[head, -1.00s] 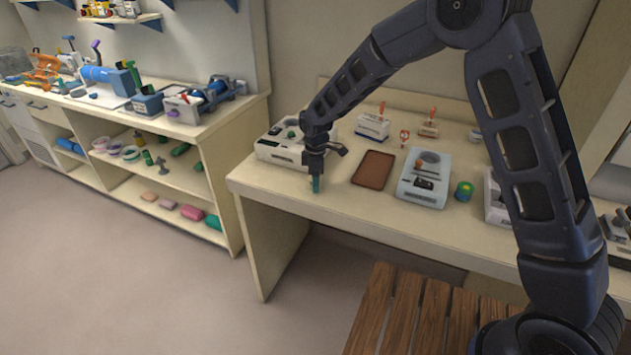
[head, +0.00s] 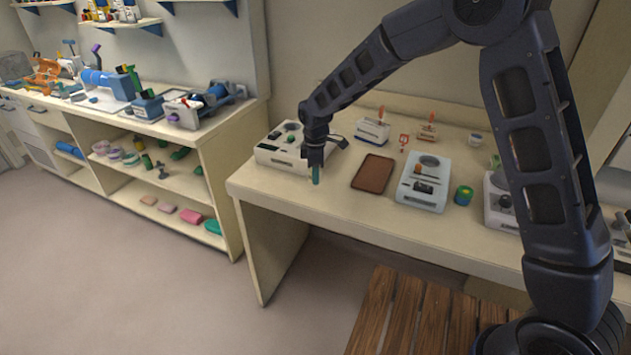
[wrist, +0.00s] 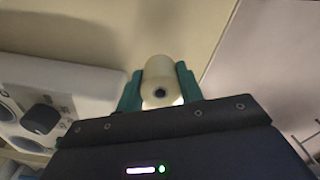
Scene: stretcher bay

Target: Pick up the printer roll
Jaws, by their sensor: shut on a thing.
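The printer roll (wrist: 159,80) is a cream-white cylinder with a dark hole in its end. In the wrist view it sits between the two green fingers of my gripper (wrist: 159,92), which are shut on it from both sides. In the head view my gripper (head: 315,176) points down near the front left edge of the pale desk (head: 280,193). The roll is hard to make out there, hidden by or blending with the fingers and the pale desktop.
A white device (head: 283,152) stands just behind and left of my gripper. A brown tray (head: 373,172) lies to its right, then a pale blue-grey device (head: 421,190) and a green roll (head: 463,195). A shelf unit (head: 215,170) stands at the left.

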